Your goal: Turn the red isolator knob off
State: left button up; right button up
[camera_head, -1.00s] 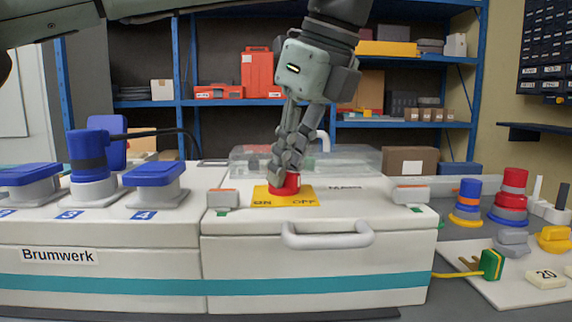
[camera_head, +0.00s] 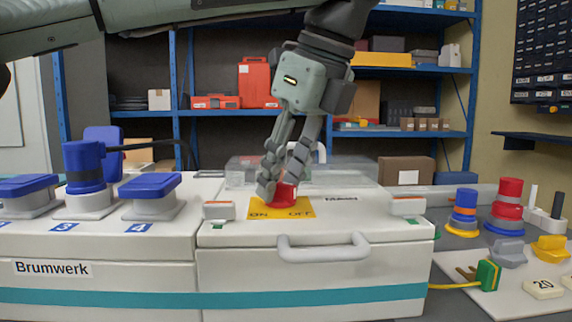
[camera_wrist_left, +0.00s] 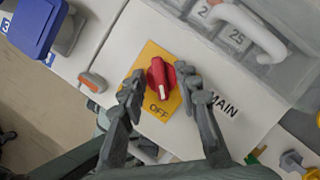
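The red isolator knob (camera_head: 286,194) sits on a yellow plate (camera_head: 304,207) marked ON at left and OFF at right, on top of the white box. In the left wrist view the knob (camera_wrist_left: 160,73) has a white mark on its lower part, facing the OFF lettering. My left gripper (camera_head: 279,184) is down at the knob, one finger on each side. In the wrist view my left gripper (camera_wrist_left: 160,82) has its fingers apart, with a narrow gap beside the knob; contact is unclear. The ON lettering is hidden there. My right gripper is not in view.
A grey handle (camera_head: 324,248) juts from the box front. A clear cover (camera_head: 345,170) stands behind the knob. Blue socket covers (camera_head: 150,186) stand at left. Coloured plugs (camera_head: 508,205) and a green connector (camera_head: 487,275) are at right.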

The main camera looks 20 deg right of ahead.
pick_arm(q)
jog(key=v, duration=1.2)
